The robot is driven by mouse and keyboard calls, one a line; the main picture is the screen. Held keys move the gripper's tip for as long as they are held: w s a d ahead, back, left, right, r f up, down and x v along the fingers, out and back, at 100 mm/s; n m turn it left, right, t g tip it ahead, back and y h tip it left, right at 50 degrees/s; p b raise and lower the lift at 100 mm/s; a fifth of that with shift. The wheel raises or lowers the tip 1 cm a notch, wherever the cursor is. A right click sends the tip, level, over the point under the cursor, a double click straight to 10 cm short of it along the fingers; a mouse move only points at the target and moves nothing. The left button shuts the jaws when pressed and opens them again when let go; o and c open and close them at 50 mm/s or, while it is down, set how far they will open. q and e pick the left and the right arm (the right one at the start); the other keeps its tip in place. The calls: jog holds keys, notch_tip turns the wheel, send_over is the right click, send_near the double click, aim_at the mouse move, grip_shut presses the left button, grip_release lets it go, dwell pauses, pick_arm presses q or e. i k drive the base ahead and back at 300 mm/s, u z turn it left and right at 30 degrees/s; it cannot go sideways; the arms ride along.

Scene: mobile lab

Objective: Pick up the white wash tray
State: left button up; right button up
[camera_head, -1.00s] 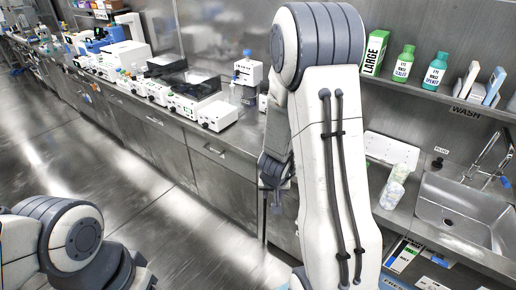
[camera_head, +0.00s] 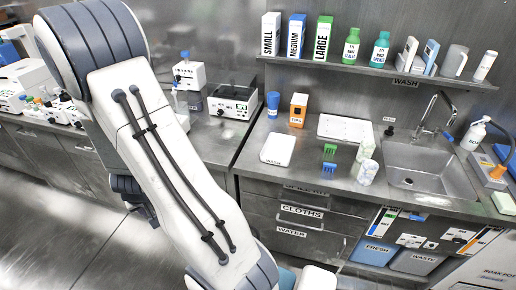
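A white rectangular tray (camera_head: 345,128) lies flat on the steel counter, left of the sink and against the back wall. My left gripper is not in view.
Green and blue racks (camera_head: 330,160) and clear cups (camera_head: 367,160) stand just in front of the tray. An orange box (camera_head: 298,110) and a blue cup (camera_head: 273,104) stand left of it. A shelf (camera_head: 390,78) with bottles hangs above. The sink (camera_head: 425,170) is at right.

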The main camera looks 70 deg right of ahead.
aim_at(278, 149)
jog(key=z, duration=0.15)
jog(key=i, duration=0.65)
jog(key=z, duration=0.95)
jog(key=i, duration=0.55)
jog(key=z, duration=0.6)
